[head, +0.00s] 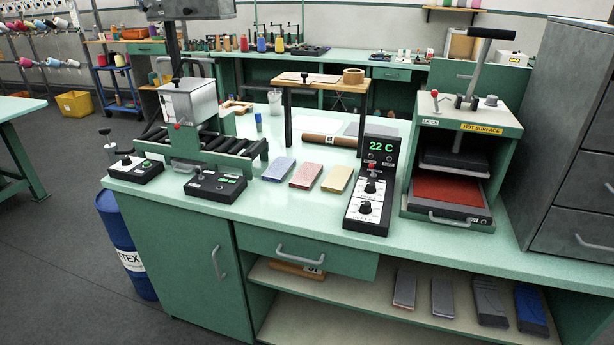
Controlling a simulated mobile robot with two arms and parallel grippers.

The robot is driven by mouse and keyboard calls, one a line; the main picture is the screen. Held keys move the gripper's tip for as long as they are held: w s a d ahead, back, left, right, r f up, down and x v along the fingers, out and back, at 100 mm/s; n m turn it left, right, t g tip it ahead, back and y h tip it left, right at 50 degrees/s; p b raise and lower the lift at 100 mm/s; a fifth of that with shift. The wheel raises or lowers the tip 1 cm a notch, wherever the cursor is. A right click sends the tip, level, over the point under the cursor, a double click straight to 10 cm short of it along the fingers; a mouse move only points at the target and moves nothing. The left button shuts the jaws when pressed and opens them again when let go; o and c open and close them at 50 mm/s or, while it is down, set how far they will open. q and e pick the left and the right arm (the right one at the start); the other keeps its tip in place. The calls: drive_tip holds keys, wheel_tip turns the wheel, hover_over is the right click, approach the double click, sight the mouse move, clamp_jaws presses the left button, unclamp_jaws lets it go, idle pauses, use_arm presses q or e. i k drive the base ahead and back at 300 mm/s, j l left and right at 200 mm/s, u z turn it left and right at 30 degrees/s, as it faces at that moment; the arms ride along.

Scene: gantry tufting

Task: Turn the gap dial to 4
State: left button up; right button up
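No dial's label is legible, so I cannot tell which one is the gap dial or what it is set to. A small black box with a knob (145,166) sits at the left end of the green bench, in front of the roller machine (192,115). A black control panel (371,185) reads 22 C and carries an upper dial (370,187) and a lower dial (365,208). Neither of my grippers is in view.
Blue, red and yellow sample blocks (307,175) lie mid-bench. A press marked HOT SURFACE (465,128) stands right of the panel, beside a grey drawer cabinet (575,140). A small wooden stand (325,84) is behind. A blue drum (127,240) stands at the bench's left end.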

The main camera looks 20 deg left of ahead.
sight(125, 161)
drive_tip(key=u, duration=1.4)
drive_tip(key=i+j+u, duration=0.1)
drive_tip(key=i+j, duration=0.7)
drive_tip(key=j, duration=0.1)
